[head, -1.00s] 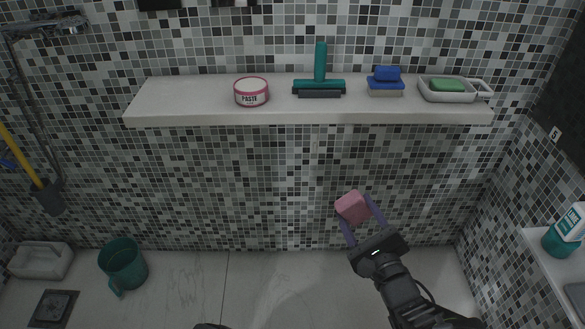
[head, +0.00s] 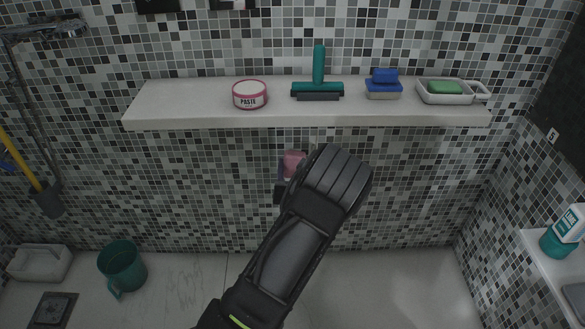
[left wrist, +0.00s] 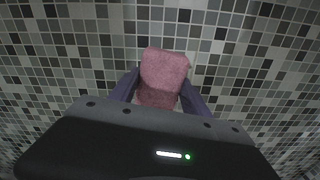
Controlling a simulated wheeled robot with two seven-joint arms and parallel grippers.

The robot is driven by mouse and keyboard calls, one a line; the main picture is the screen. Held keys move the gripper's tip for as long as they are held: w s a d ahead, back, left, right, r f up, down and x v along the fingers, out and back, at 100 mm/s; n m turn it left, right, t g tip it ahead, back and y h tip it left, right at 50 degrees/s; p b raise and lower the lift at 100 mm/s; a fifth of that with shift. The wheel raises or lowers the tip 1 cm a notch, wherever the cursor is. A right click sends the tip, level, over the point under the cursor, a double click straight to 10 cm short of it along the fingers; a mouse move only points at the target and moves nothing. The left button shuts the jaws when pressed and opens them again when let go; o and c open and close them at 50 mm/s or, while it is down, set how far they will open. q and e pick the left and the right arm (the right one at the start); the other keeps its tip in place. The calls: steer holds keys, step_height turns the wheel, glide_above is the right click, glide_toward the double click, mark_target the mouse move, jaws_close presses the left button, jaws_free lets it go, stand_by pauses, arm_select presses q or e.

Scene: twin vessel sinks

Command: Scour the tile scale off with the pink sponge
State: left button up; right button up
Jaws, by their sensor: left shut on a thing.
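The pink sponge (head: 293,162) is between the fingers of my left gripper (head: 290,172), in front of the tiled wall just below the shelf. My left forearm and wrist hide much of the gripper in the head view. In the left wrist view the sponge (left wrist: 164,70) sits between the two purple fingers of my left gripper (left wrist: 162,88), which are shut on it. The mosaic wall is close behind it; I cannot tell whether the sponge touches the tiles. I cannot make out the tile scale clearly. My right gripper is not in view.
The white shelf (head: 200,112) juts out above the sponge. It holds a paste tub (head: 249,95), a teal squeegee (head: 318,88), a blue brush (head: 384,86) and a soap dish (head: 433,98).

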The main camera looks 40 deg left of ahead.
mark_target(301, 141)
arm_select(q)
steer(key=shift+a+f, duration=0.1)
steer(key=shift+a, duration=0.05)
steer(key=shift+w+a, duration=0.1)
steer(key=shift+b+x, duration=1.6)
steer(key=shift+x, duration=1.2)
steer(key=shift+x, duration=1)
steer(key=shift+w+d+r+p, duration=0.3)
steer(key=shift+w+d+r, duration=0.1)
steer(key=shift+d, duration=0.15)
steer(key=shift+w+d+r+p, duration=0.25)
steer(key=shift+w+d, duration=0.1)
steer(key=shift+d, duration=0.2)
steer(key=shift+w+d, duration=0.1)
steer(key=shift+d, duration=0.05)
